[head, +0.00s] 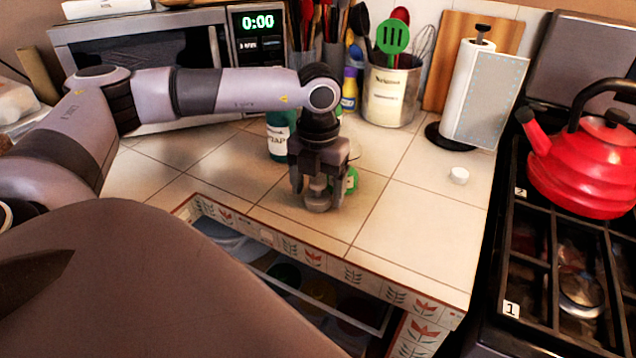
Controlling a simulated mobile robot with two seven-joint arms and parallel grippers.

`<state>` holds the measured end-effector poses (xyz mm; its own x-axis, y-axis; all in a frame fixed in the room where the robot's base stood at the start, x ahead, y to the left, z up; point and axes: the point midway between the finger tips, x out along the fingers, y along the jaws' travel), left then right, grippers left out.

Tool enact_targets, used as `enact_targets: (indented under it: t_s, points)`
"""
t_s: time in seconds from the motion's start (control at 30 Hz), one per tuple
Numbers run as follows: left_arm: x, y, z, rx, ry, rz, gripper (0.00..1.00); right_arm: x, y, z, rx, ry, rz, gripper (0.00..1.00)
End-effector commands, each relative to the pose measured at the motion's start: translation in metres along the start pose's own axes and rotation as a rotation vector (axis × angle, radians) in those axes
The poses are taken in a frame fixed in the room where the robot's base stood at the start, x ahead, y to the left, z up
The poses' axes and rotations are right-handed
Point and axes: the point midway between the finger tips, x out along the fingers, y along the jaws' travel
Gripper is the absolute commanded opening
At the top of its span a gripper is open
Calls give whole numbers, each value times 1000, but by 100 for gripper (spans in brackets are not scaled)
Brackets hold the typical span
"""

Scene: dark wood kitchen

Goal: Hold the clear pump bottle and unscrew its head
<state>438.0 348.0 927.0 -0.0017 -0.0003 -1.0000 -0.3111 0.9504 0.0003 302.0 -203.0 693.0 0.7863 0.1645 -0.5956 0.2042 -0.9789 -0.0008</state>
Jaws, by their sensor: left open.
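My left gripper (318,203) points down over the tiled counter near its front edge. Its fingers are apart, with a small greyish rounded piece (317,186) showing between them; I cannot tell whether this is the pump head. A clear bottle with a green label (351,180) stands just behind and right of the gripper, mostly hidden by it. A teal soap bottle (279,143) stands behind and left of the gripper, partly covered. My right gripper is not in view.
A utensil crock (391,92), a paper towel roll (469,90) and a microwave (150,60) stand at the back. A red kettle (585,165) sits on the stove. The front right counter is clear.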

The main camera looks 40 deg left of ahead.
Motion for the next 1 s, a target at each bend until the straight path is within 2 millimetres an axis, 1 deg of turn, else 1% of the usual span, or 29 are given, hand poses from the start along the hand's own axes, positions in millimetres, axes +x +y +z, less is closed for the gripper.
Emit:
enact_targets:
  t_s: [0.17,0.4,0.5,0.6,0.77,1.0]
  points:
    - [-27,-1,1,0,-5,-3,77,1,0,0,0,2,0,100]
    - [-80,-1,1,0,-5,-3,77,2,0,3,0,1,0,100]
    - [-98,-1,0,1,-3,-3,77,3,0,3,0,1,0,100]
    - [-111,-1,1,1,-3,-2,77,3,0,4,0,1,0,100]
    - [-121,0,0,1,0,-1,77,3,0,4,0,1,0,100]
    - [-122,0,0,1,0,0,77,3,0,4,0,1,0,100]
